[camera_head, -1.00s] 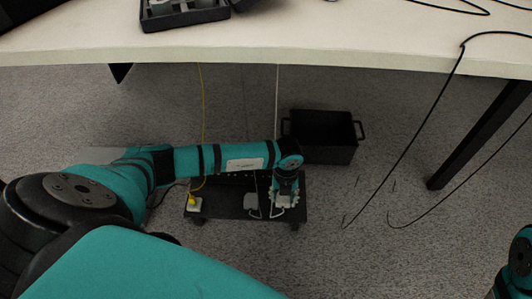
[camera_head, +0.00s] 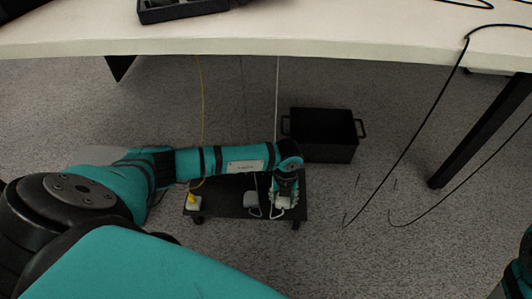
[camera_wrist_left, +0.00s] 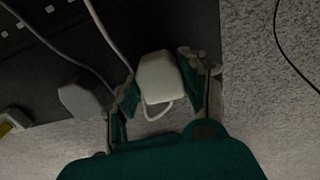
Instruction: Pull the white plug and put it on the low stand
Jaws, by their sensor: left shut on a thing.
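The white plug (camera_wrist_left: 158,78) is a blocky pale body with a white cord leading up and away in the left wrist view. My left gripper (camera_wrist_left: 163,80) is shut on it, one finger on each side. In the head view my left gripper (camera_head: 284,200) points down at the right part of the low black stand (camera_head: 228,211), and its fingers mostly hide the plug. Whether the plug is still seated in a socket cannot be told. My right gripper is out of view.
A grey plug (camera_head: 251,199) sits just left of the white one, and a yellow plug (camera_head: 193,201) is at the stand's left end. A black bin (camera_head: 322,137) stands behind. The table (camera_head: 300,45) overhangs at the back, with black cables (camera_head: 408,132) hanging right.

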